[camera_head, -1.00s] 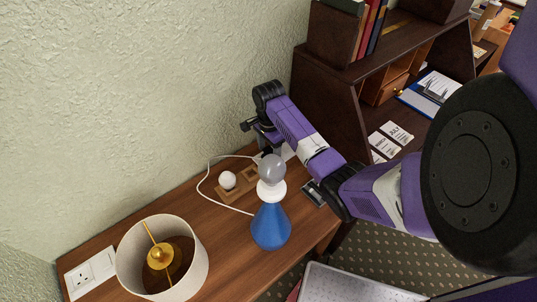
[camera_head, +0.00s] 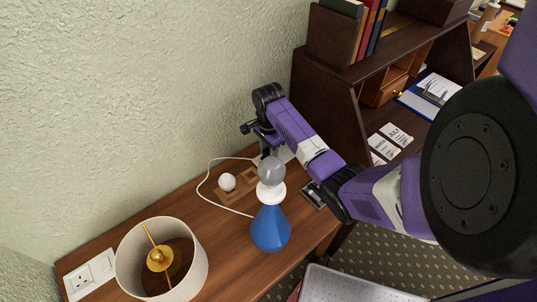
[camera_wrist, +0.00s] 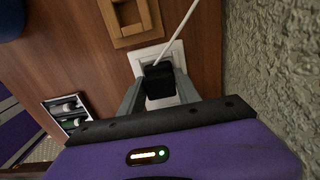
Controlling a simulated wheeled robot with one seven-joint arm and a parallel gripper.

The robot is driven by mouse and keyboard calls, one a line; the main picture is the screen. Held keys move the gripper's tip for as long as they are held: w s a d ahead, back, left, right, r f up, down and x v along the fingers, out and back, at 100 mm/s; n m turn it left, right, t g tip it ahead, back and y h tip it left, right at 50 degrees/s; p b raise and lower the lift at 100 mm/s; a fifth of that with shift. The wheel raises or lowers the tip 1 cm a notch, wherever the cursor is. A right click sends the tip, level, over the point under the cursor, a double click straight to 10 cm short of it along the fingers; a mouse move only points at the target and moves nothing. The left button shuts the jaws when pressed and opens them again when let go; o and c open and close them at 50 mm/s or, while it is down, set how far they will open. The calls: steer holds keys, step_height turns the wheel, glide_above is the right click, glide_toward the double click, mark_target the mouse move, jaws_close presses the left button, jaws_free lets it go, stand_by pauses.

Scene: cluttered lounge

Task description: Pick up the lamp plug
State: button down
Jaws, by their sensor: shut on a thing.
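The black lamp plug (camera_wrist: 160,84) sits at a white wall-socket-style plate (camera_wrist: 178,54) on the desk, with a white cord (camera_wrist: 178,32) running up from it. My gripper (camera_wrist: 159,92) is shut on the plug, with a grey finger on each side. I cannot tell whether the plug is still seated in the plate. In the head view, my gripper (camera_head: 266,148) is low over the desk behind the lamp, and the plug is hidden. The blue lamp base (camera_head: 270,228) stands upright with a bare grey bulb (camera_head: 271,170). Its cord (camera_head: 205,184) loops behind it.
A cream lampshade (camera_head: 190,268) and a second white socket plate (camera_head: 91,275) are at the desk's left end. A wooden holder (camera_head: 233,192) carries a white bulb (camera_head: 227,181). A small open case (camera_wrist: 67,112) lies near the desk edge. The textured wall (camera_wrist: 265,60) is close beside my gripper.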

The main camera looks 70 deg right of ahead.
step_height(320, 180, up, 10)
steer(key=shift+w+f, duration=0.1)
steer(key=shift+f, duration=0.1)
step_height(320, 180, up, 10)
steer(key=p, duration=0.9)
step_height(320, 180, up, 4)
glide_above(268, 151)
steer(key=shift+a+p, duration=0.1)
steer(key=shift+p, duration=0.2)
steer(key=shift+r, duration=0.1)
